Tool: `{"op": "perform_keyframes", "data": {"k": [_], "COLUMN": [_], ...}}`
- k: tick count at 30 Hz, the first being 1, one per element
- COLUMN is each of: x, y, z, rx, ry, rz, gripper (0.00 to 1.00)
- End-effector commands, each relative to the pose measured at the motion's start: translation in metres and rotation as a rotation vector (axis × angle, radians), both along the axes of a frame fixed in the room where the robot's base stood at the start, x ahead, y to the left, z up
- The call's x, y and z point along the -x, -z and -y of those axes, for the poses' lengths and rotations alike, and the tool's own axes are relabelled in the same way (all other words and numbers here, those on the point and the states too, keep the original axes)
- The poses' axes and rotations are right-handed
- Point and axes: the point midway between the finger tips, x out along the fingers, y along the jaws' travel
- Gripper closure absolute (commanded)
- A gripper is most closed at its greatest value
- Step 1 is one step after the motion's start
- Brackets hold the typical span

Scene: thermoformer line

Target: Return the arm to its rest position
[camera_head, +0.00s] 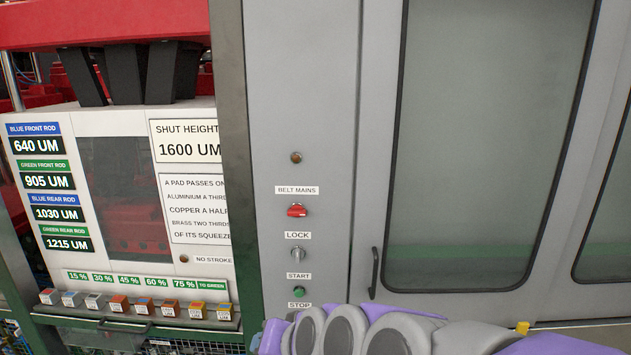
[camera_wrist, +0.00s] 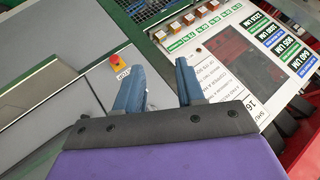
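My arm, purple with grey rounded joints, reaches in from the lower right of the head view. Its blue gripper end (camera_head: 272,338) is at the bottom, in front of the grey cabinet and just below the start and stop controls. In the wrist view my gripper (camera_wrist: 156,64) shows two blue fingers standing apart, with nothing between them. The fingertips in the head view are too small and hidden to make out.
The grey cabinet (camera_head: 300,120) carries a red switch (camera_head: 297,210), a lock, a green button (camera_head: 299,291) and a glass door (camera_head: 480,130). A white panel (camera_head: 110,200) with readouts stands left, above a row of small blocks (camera_head: 118,304). The wrist view shows a red stop button (camera_wrist: 117,63).

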Motion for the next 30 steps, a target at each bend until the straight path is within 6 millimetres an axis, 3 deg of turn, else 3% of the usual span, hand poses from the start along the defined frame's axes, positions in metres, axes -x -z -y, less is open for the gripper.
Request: {"op": "perform_keyframes", "data": {"k": [1, 6, 12, 15, 20, 30], "x": [0.019, 0.096, 0.185, 0.217, 0.241, 0.241], "y": [0.016, 0.066, 0.094, 0.099, 0.100, 0.100], "z": [0.025, 0.101, 0.175, 0.196, 0.210, 0.211], "rx": [0.077, 0.308, 0.486, 0.531, 0.560, 0.561], "ry": [-0.017, -0.080, -0.100, -0.101, -0.100, -0.101], "rz": [-0.053, -0.284, -0.554, -0.654, -0.728, -0.729], "gripper": [0.62, 0.62, 0.62, 0.62, 0.62, 0.62]}}
